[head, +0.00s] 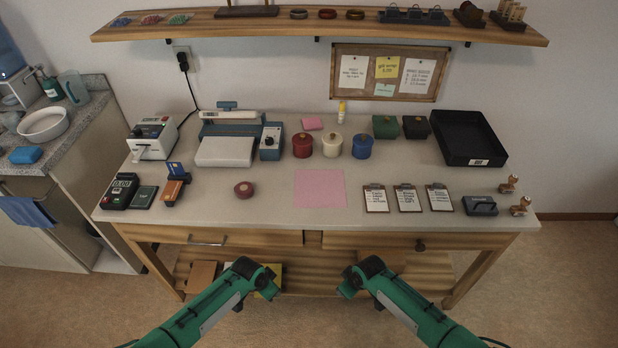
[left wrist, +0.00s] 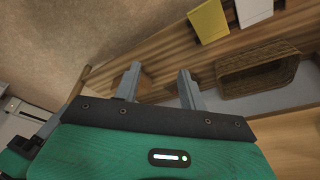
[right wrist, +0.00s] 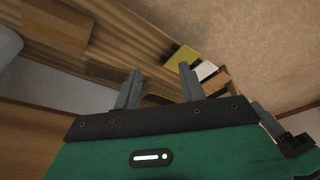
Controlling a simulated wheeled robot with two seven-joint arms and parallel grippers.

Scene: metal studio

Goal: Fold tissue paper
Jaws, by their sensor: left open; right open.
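A flat pink square of tissue paper (head: 319,188) lies unfolded on the pale worktop, right of a small round red item (head: 243,190). A smaller pink piece (head: 312,123) lies farther back. Both my arms reach in from the bottom of the head view and end in front of the table, apart from the paper; their fingers are not clear there. In the left wrist view my left gripper (left wrist: 160,82) has two spread fingers with nothing between them. In the right wrist view my right gripper (right wrist: 160,82) is likewise open and empty. Neither wrist view shows the tissue paper.
Three clipboards (head: 409,198) lie right of the paper. Red, cream and blue canisters (head: 332,145) stand behind it. A card reader (head: 121,191) is at the left and a black tray (head: 467,137) at back right. The worktop (head: 290,215) around the paper is mostly clear.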

